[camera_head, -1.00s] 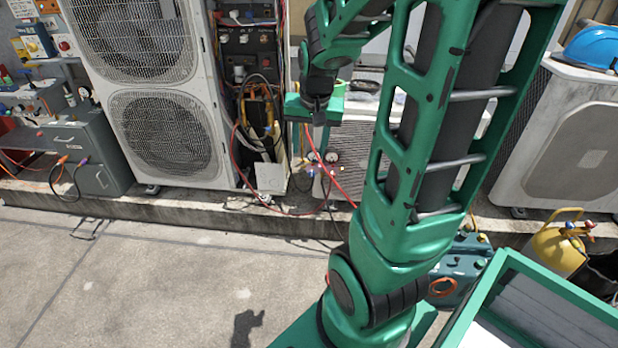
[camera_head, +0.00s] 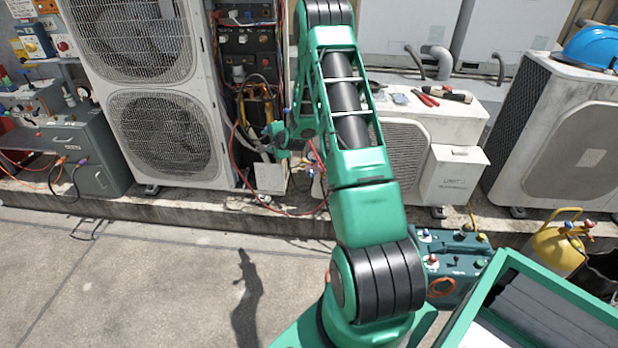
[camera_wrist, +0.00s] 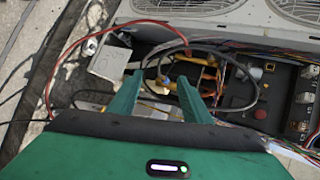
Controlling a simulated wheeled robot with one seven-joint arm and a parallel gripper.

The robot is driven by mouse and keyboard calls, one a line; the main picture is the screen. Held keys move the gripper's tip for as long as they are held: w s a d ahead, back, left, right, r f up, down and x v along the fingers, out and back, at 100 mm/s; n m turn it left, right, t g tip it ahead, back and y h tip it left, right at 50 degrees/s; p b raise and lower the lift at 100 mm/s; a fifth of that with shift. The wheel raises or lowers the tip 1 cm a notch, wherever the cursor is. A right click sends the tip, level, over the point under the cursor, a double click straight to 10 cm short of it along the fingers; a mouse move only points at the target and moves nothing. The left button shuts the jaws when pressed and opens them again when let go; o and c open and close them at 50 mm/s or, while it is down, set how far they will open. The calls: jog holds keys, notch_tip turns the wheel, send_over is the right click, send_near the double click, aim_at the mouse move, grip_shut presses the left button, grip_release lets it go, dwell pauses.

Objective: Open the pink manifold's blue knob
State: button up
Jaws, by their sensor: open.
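The pink manifold is mostly hidden behind my arm in the head view. Only a small cluster of fittings with a red hose (camera_head: 316,150) shows at the arm's left side, and I cannot make out the blue knob there. The wrist view does not show the manifold clearly either. My gripper (camera_head: 272,134) is in front of the open wiring bay of the tall condenser, left of that cluster. In the wrist view, its two green fingers (camera_wrist: 160,92) stand apart with nothing between them, over cables and a yellow-orange part.
The tall condenser (camera_head: 160,130) stands left, its wiring bay (camera_head: 250,55) full of cables. A low unit (camera_head: 455,125) with pliers on top is behind my arm. A teal toolbox (camera_head: 455,262) and yellow cylinder (camera_head: 553,250) stand right. The concrete floor (camera_head: 130,285) is clear at left.

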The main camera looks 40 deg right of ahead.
jog(key=w+d+f+m+t+h, duration=0.2)
jog(key=d+f+m, duration=0.25)
jog(key=f, duration=0.35)
jog(key=m+g+h, duration=0.2)
jog(key=m+h, duration=0.7)
jog(key=m, duration=0.8)
send_near(311, 175)
jog(key=x, duration=1)
jog(key=shift+w+d+r, duration=0.1)
jog(key=shift+w+d, duration=0.1)
jog(key=shift+w, duration=0.05)
jog(key=c, duration=1)
jog(key=shift+a, duration=0.25)
jog(key=shift+c, duration=0.2)
jog(key=shift+d+n, duration=0.2)
jog(key=shift+n, duration=0.05)
